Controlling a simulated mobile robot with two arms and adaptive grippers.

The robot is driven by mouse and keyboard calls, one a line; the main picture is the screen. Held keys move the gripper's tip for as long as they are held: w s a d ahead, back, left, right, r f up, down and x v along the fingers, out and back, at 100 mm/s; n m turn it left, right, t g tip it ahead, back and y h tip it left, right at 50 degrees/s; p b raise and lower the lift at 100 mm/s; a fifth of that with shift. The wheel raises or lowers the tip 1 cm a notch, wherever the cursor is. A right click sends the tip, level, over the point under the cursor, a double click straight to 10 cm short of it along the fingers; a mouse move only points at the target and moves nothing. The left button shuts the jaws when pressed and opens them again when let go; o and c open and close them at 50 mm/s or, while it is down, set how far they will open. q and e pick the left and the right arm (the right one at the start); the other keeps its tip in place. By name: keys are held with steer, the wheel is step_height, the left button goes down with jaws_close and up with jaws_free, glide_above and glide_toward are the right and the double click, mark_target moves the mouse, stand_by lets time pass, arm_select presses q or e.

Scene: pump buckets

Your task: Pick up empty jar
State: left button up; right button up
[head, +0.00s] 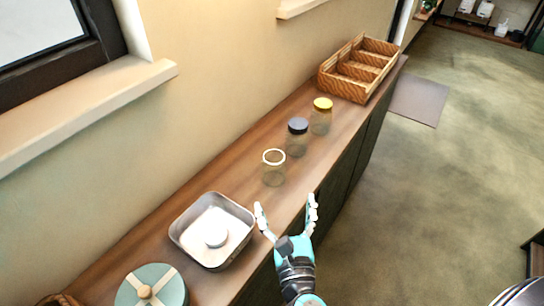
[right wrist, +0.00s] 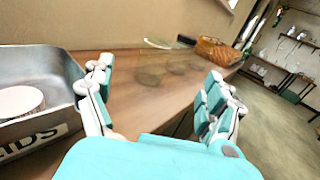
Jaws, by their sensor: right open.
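The open glass jar (head: 273,170) stands upright on the wooden counter, with a pale rim, no lid and nothing visible inside. In the right wrist view the see-through jar (right wrist: 152,74) shows faintly between my fingers, farther ahead. My right gripper (head: 286,208) is open and empty. It is at the counter's front edge, just short of the jar, with its fingers pointing towards it and apart from it. My left gripper is out of view.
A metal tray (head: 184,220) holding a white round item (head: 216,228) is close to the left of my right gripper. A teal round-lidded container (head: 133,290) is nearer. A divided wicker basket (head: 335,85) stands at the far end. The wall borders the counter's back.

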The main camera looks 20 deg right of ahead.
steer(key=p, duration=0.2)
glide_toward(275, 162)
steer(key=shift+w+d+r, duration=0.1)
steer(key=shift+w+d, duration=0.25)
steer(key=shift+w, duration=0.2)
steer(key=w, duration=0.4)
steer(key=shift+d+f, duration=0.25)
steer(key=shift+d, duration=0.1)
steer(key=shift+w+d, duration=0.15)
steer(key=shift+w, duration=0.8)
steer(key=shift+w+d+p, duration=0.1)
steer(key=shift+w+p, duration=0.25)
steer(key=w, duration=0.2)
steer(key=w+p, duration=0.1)
steer(key=shift+w+d+r, duration=0.1)
steer(key=shift+w+d, duration=0.05)
steer(key=shift+w, duration=0.2)
steer(key=shift+w+d, duration=0.1)
steer(key=shift+w, duration=0.35)
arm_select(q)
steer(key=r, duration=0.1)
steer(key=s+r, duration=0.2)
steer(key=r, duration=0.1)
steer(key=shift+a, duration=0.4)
arm_select(e)
steer(key=c, duration=1.5)
